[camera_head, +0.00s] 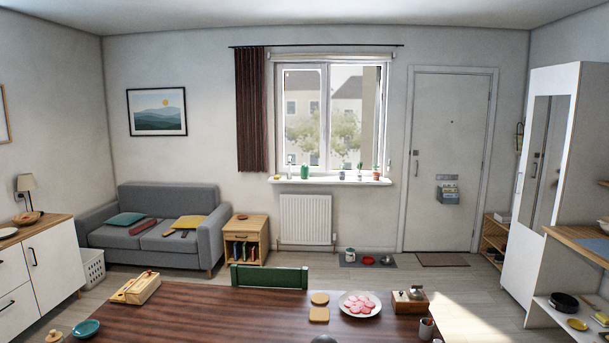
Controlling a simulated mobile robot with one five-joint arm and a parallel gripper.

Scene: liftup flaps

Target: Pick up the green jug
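A small green vessel (304,171), which looks like the green jug, stands upright on the white windowsill (330,180) below the window, towards its left end. It is small in the picture, so its handle and spout cannot be made out. The sill is across the room, beyond the table. My gripper cannot be made out in this view.
A dark wooden table (220,315) fills the foreground, bearing a plate of pink slices (360,304) and boxes. A green chair (269,277) stands behind it. Beyond are a radiator (305,219), sofa (150,232) and side table (246,240).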

